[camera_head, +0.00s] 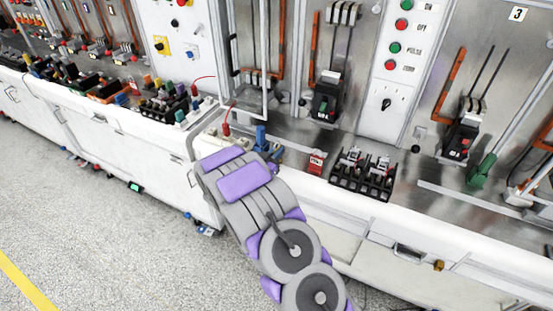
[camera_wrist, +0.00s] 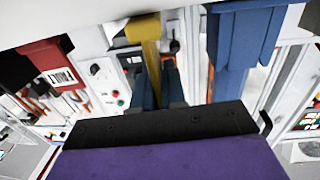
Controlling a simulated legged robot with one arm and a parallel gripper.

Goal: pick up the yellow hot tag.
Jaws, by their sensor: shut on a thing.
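In the wrist view a yellow tag (camera_wrist: 146,29) with a long narrow stem stands between the two dark blue fingers of my gripper (camera_wrist: 158,78). The fingers are shut on its stem. Its head sticks out beyond the fingertips, close to a pale surface at the top of the picture. In the head view my arm reaches to the bench front, and the yellow tag cannot be made out there.
A red FAULT tag (camera_wrist: 58,68) is left of my gripper, and a blue object (camera_wrist: 243,45) is close on the right. In the head view a red tag (camera_head: 316,163) and a black terminal block (camera_head: 362,177) sit on the bench. Breakers (camera_head: 326,98) stand behind.

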